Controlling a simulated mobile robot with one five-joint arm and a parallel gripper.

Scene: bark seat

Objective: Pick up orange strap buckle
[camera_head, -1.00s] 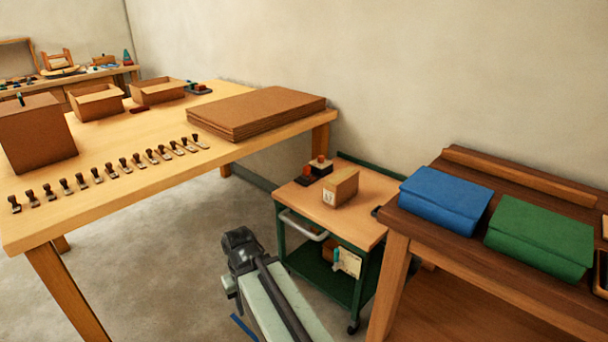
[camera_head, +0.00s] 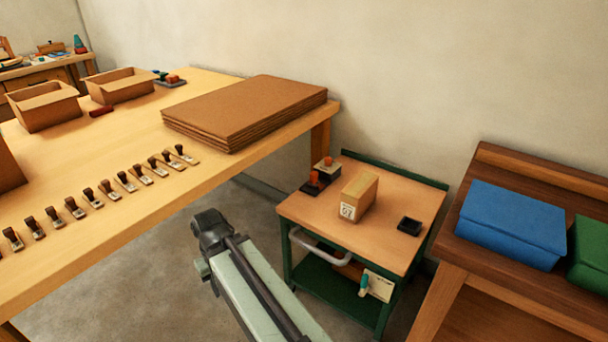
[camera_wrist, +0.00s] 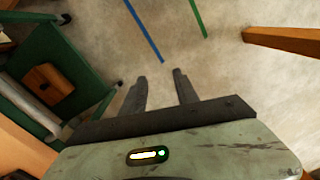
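I cannot make out an orange strap buckle for certain in either view. Small dark items with orange tops (camera_head: 316,179) stand at the back left of the green cart's wooden top (camera_head: 385,240); they are too small to identify surely. My gripper (camera_wrist: 159,75) shows in the wrist view with its two dark fingers apart and only bare floor between them, so it is open and empty. In the head view my arm reaches up from the bottom, left of the cart.
A cardboard box (camera_head: 359,196) and a small black tray (camera_head: 409,226) are on the cart. The left table (camera_head: 110,180) holds a cardboard stack (camera_head: 240,112), open boxes and a row of stamps.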

